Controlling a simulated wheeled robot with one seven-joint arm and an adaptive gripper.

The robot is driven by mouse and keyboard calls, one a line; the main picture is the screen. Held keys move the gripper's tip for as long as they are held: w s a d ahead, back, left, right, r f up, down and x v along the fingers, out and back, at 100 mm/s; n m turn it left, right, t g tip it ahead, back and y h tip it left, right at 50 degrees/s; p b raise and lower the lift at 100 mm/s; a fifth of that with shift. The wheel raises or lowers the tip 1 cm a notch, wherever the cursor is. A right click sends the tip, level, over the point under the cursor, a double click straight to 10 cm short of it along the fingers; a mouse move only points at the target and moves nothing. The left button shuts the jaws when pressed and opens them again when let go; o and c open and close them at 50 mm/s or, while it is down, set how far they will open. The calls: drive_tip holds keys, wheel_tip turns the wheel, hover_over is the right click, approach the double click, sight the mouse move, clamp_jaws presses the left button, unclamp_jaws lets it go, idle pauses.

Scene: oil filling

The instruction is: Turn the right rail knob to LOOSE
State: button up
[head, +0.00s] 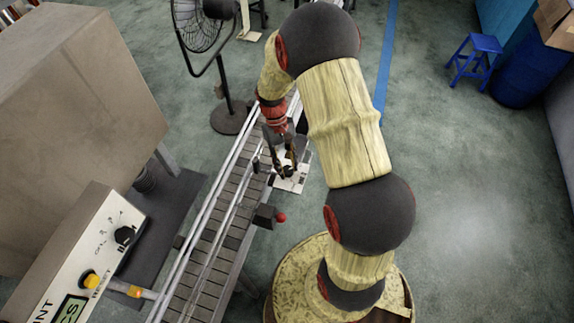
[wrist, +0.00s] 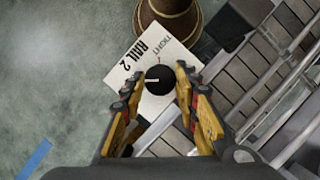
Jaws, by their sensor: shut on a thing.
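The right rail knob (wrist: 160,82) is round and black with a white pointer line, on a white plate (wrist: 150,50) reading "RAIL 2" and "TIGHT". The pointer line lies toward the left of the wrist picture. No LOOSE label is readable; part of the plate is hidden behind my fingers. My gripper (wrist: 160,74) has one finger on each side of the knob and is shut on it. In the head view my gripper (head: 287,170) is over the white plate (head: 296,182) beside the conveyor, and the knob is mostly hidden there.
The slatted conveyor (head: 208,255) with metal rails runs alongside the plate. A control panel (head: 90,255) is at lower left, a fan (head: 200,25) behind. Open floor (head: 465,190) lies right.

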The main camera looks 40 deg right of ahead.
idle(0.4)
drive_tip(key=o, duration=1.1)
drive_tip(key=v, duration=1.2)
